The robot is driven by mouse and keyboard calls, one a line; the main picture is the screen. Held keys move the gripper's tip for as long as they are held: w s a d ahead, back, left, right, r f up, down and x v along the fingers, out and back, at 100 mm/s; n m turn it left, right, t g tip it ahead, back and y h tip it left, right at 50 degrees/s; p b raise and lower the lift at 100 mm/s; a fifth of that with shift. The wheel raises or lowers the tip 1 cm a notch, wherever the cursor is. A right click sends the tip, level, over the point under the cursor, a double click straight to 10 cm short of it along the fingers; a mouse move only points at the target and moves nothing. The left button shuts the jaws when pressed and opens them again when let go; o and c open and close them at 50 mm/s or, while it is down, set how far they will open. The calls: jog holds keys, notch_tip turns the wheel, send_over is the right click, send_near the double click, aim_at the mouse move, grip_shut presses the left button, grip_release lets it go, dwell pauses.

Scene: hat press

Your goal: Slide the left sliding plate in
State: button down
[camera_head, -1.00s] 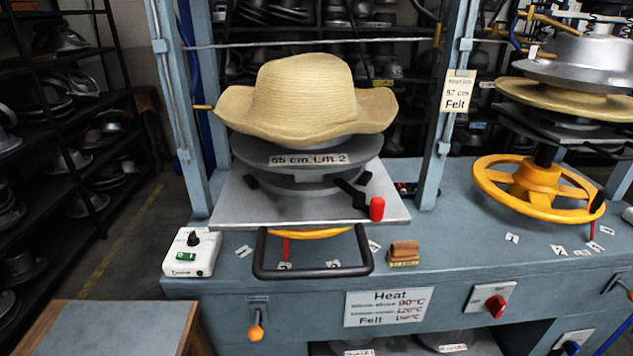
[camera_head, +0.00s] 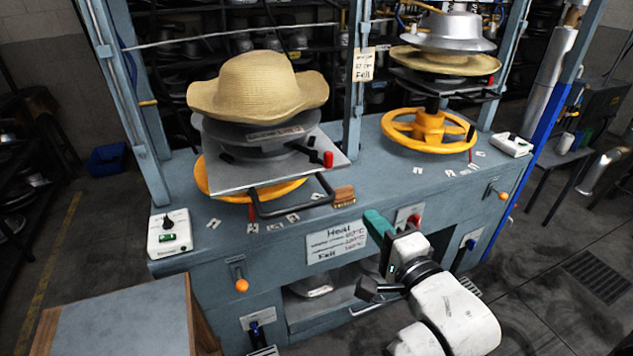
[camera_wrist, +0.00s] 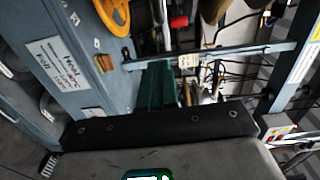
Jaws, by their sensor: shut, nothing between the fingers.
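The left sliding plate (camera_head: 232,181) is a flat grey metal sheet under the straw hat (camera_head: 258,88) on the left press. It juts forward over a yellow wheel (camera_head: 207,184). Its black bar handle (camera_head: 290,205) sticks out at the front, and a red-knobbed lever (camera_head: 328,159) stands on its right side. My gripper (camera_head: 377,224) has teal fingers and is shut and empty. It is right of and in front of the handle, apart from it, near the bench's front edge. In the wrist view, the teal fingers (camera_wrist: 156,86) are together.
A wooden brush (camera_head: 344,195) lies beside the handle. A white control box (camera_head: 169,232) stands at the bench's left end. The left press frame posts (camera_head: 354,100) flank the hat. A wooden-edged table (camera_head: 120,320) is at the front left. The right press has a yellow wheel (camera_head: 428,127).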

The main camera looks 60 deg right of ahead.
jog(key=b+x, duration=0.1)
jog(key=x, duration=0.3)
jog(key=b+x, duration=0.1)
jog(key=x, duration=0.3)
jog(key=b+x, duration=0.2)
jog(key=x, duration=0.3)
jog(key=shift+a+r, duration=0.1)
jog(key=shift+r, duration=0.3)
jog(key=shift+w+d+f, duration=0.1)
jog(key=shift+w+d, duration=0.15)
jog(key=shift+w, duration=0.15)
